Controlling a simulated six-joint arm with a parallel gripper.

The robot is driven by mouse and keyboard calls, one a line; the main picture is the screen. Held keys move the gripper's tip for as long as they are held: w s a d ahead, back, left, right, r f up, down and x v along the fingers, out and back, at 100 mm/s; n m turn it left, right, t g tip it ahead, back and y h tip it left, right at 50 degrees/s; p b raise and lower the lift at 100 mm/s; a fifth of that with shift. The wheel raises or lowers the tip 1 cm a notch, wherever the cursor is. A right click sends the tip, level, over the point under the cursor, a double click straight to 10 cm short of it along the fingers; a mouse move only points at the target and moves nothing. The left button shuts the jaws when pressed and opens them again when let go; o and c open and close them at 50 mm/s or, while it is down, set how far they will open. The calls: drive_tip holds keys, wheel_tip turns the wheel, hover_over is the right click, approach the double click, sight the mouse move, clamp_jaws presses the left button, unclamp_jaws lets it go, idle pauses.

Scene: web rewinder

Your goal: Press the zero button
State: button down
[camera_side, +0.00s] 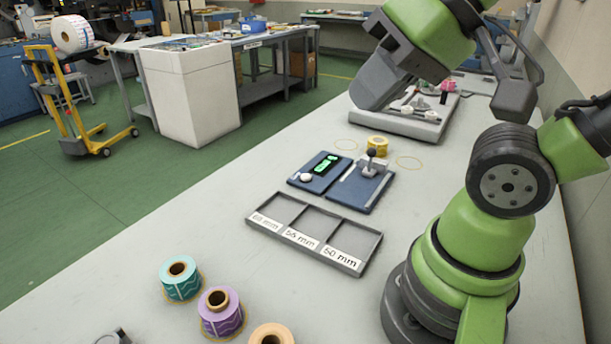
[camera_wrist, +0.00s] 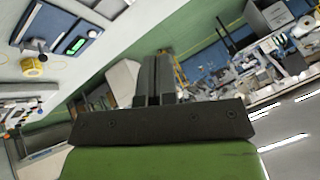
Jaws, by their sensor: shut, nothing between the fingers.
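The zero button appears to be the white round knob (camera_side: 306,178) at the near corner of a dark blue device (camera_side: 320,172) with a lit green display (camera_side: 325,164).
Beside the device is a blue plate (camera_side: 360,188) with a black-knobbed lever (camera_side: 371,155) and a yellow roll (camera_side: 378,145) behind. A grey labelled tray (camera_side: 318,262) lies in front. Teal (camera_side: 181,281) and purple (camera_side: 222,316) rolls stand nearer. A grey fixture (camera_side: 390,123) sits behind.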

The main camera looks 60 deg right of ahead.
idle(0.5)
drive_tip(key=w+d+m+y, duration=0.1)
drive_tip(key=w+m+y, duration=0.1)
drive_tip(key=w+m, duration=0.5)
drive_tip(key=m+t+h, duration=0.2)
drive_tip(key=m, duration=1.2)
hover_over(306, 177)
wheel_tip(306, 177, down, 18)
drive_tip(key=shift+f, duration=0.2)
drive_tip(key=shift+f, duration=0.1)
drive_tip(key=shift+f, duration=4.3)
